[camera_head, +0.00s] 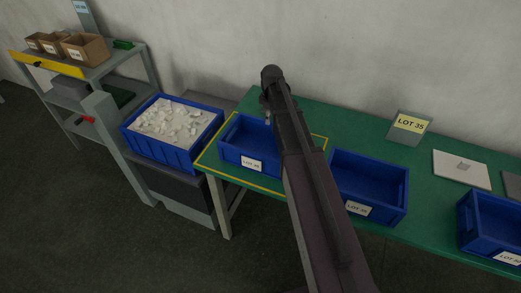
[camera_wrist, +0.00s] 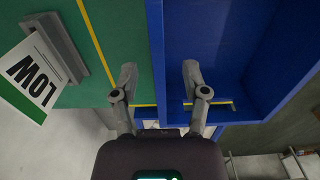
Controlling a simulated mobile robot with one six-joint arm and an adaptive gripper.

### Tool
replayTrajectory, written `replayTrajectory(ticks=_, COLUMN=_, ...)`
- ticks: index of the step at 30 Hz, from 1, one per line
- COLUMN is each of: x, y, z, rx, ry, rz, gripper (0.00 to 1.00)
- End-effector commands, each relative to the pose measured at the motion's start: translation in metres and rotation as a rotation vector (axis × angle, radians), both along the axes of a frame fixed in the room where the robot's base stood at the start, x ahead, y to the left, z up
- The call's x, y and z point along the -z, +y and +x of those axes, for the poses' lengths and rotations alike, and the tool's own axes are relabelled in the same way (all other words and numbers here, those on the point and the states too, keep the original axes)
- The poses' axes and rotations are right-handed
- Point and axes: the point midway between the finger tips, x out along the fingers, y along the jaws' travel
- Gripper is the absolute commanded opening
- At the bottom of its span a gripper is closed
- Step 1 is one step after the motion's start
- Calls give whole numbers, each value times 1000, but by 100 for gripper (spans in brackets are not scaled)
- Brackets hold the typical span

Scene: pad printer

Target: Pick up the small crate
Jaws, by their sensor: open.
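A blue crate (camera_head: 245,133) with a white label stands inside a yellow outline on the green table (camera_head: 420,235). It appears empty where visible; my arm hides its right part. In the wrist view my gripper (camera_wrist: 159,78) is open and empty. Its fingertips lie on either side of a blue crate wall (camera_wrist: 156,40), the left one over the green tabletop and the right one over the crate's inside. I cannot tell how deep they reach. In the head view the gripper is mostly hidden behind my arm, near the crate's far edge.
Another blue crate (camera_head: 370,184) stands to the right, and a third (camera_head: 489,217) at the right edge. A blue bin (camera_head: 163,153) of white pieces stands left of the table. A LOW sign (camera_wrist: 35,72) is close on the wrist view's left. A LOT 35 sign (camera_head: 410,124) stands at the back.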

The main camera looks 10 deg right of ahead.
Motion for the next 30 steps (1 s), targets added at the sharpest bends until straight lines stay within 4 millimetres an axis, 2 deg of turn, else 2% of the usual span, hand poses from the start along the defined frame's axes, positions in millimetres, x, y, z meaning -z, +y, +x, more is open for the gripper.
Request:
replayTrajectory(ticks=11, x=7, y=0, z=1, rx=0, ry=0, rz=0, gripper=59)
replayTrajectory(ticks=30, x=51, y=0, z=3, rx=0, ry=0, rz=0, gripper=59)
